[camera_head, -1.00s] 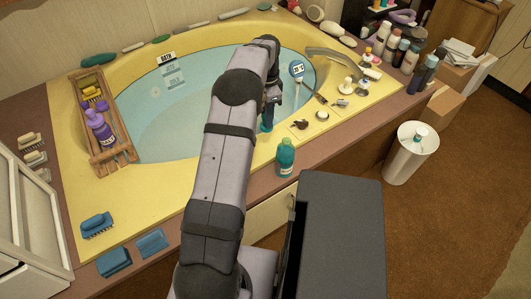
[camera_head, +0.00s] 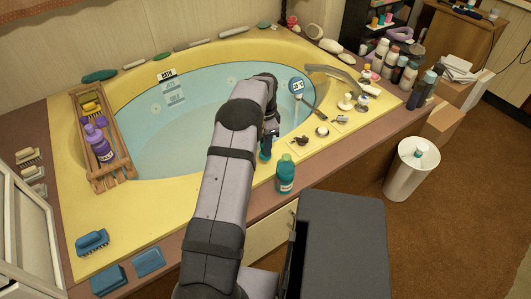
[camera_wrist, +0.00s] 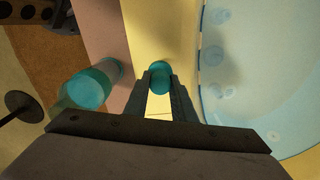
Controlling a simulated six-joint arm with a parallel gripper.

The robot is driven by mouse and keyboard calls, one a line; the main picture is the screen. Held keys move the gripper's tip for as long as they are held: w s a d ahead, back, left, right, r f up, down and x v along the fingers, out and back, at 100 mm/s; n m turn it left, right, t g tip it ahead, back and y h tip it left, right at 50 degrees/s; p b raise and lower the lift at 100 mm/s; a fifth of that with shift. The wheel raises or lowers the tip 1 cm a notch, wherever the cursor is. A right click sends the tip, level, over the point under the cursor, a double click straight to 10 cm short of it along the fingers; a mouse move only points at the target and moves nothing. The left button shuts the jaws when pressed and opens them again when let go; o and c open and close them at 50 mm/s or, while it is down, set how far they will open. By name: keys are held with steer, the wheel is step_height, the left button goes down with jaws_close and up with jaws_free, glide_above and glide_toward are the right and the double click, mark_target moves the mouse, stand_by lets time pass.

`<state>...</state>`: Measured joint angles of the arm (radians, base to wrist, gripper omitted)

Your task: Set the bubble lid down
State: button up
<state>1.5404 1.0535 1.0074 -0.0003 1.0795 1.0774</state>
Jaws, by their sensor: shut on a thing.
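The bubble lid is a small round teal piece; in the wrist view the lid (camera_wrist: 160,68) sits between the two fingertips of my gripper (camera_wrist: 160,82). My gripper is shut on it, over the yellow tub surround. In the head view the lid (camera_head: 266,148) shows below the dark gripper, partly hidden by my arm. Whether it touches the surround I cannot tell. A teal bottle (camera_head: 286,176) with a pale label stands upright to the lid's right and nearer the camera. The bottle (camera_wrist: 88,88) is left of my gripper in the wrist view.
The yellow surround (camera_head: 330,137) has small fittings and a faucet (camera_head: 332,71) to the right. The water-filled tub (camera_wrist: 255,75) lies right of my gripper in the wrist view. A wooden tray (camera_head: 123,170) with a purple bottle spans the tub's left side. Yellow surface near the lid is clear.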

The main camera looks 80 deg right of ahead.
steer(key=shift+f, duration=1.85)
steer(key=shift+f, duration=0.15)
steer(key=o, duration=1)
step_height(320, 180, up, 12)
steer(key=shift+r+p, duration=0.15)
steer(key=shift+p, duration=0.35)
